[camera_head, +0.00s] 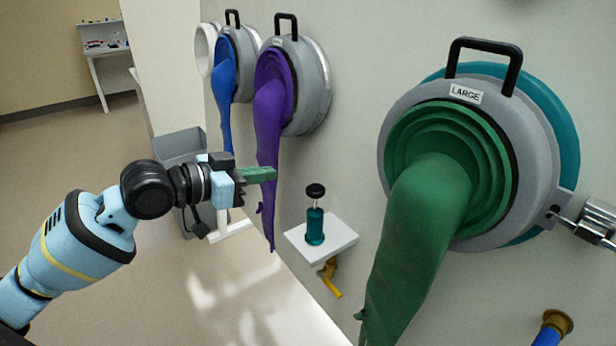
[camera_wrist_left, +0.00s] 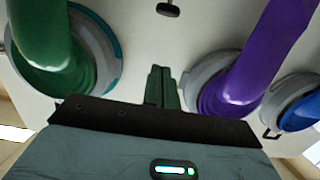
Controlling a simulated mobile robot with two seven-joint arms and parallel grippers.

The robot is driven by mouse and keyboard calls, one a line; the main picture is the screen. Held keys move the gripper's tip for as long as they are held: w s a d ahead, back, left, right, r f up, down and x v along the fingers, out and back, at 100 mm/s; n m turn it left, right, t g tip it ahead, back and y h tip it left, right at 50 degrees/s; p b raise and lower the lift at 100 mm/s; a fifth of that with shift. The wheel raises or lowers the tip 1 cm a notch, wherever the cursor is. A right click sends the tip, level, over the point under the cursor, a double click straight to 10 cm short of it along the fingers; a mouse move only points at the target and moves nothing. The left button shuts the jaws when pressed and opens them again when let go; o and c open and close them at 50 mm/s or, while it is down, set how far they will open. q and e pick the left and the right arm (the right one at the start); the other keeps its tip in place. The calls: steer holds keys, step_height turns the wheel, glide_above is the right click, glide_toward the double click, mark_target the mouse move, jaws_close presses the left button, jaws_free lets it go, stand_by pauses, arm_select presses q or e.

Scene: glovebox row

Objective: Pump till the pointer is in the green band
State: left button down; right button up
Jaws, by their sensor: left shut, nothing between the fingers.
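The hand pump (camera_head: 314,228) has a teal body and a black knob (camera_head: 315,190) on a pale rod, standing up. It sits upright on a small white shelf (camera_head: 338,240) on the wall. My left gripper (camera_head: 272,174) is shut and empty, its green fingers pointing right. In the picture it is left of the knob and a little higher, apart from it. In the left wrist view the shut fingers (camera_wrist_left: 162,88) are centred, and a small black part, seemingly the knob, shows at the top edge (camera_wrist_left: 168,9). I see no pointer or green band. My right gripper is out of view.
A large grey port with a green glove (camera_head: 430,220) fills the right side. Ports with a purple glove (camera_head: 267,120) and a blue glove (camera_head: 224,85) stick out behind my left gripper. A yellow fitting (camera_head: 331,278) hangs under the shelf. Open floor lies at left.

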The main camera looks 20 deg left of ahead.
arm_select(q)
glide_above(315, 191)
steer(key=s+a, duration=0.1)
steer(key=a, duration=0.1)
step_height(315, 191, down, 2)
steer(key=shift+s+d+f+p, duration=0.15)
steer(key=shift+f+p, duration=0.15)
steer(key=shift+f, duration=1.85)
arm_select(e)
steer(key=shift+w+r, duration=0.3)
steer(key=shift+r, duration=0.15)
